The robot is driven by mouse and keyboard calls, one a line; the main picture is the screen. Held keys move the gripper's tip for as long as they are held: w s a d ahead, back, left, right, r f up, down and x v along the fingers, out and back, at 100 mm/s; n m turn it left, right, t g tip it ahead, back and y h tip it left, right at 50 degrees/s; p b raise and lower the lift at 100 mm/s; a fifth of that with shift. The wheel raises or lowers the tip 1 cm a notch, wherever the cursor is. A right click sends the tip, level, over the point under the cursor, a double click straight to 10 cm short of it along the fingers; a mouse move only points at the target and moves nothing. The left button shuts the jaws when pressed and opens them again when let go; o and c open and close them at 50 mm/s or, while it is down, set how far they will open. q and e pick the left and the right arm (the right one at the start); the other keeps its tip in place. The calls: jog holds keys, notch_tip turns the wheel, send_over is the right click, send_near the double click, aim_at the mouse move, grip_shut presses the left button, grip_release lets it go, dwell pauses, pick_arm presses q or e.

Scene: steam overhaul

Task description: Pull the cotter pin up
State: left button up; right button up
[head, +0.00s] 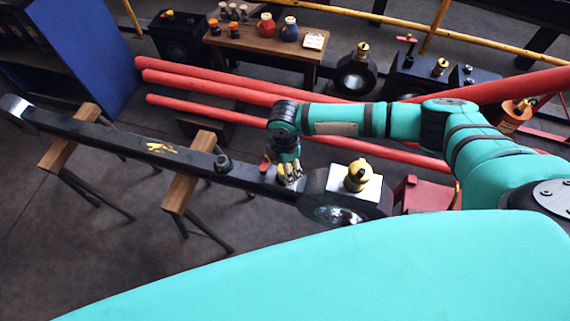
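A long dark connecting rod (120,142) lies across two trestles, with a black block-shaped end (318,190) at its right. A brass oil cup (358,175) stands on the pale top of that end. My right gripper (290,175) points down over the rod just left of the block. Its fingers are small and dark with yellowish parts, and I cannot tell whether they are open or shut. I cannot make out the cotter pin for sure; the gripper may hide it. A small red-topped piece (265,164) stands upright on the rod left of the gripper. My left gripper is not in view.
Wooden trestles (190,180) support the rod. Red pipes (210,83) run behind it, close to my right arm. A wooden table (262,42) with several pots and jars stands at the back. A dark knob (223,162) sits on the rod. A teal surface fills the bottom.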

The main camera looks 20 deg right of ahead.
jog(key=shift+f, duration=0.2)
jog(key=shift+c, duration=0.5)
jog(key=shift+r, duration=0.1)
grip_shut()
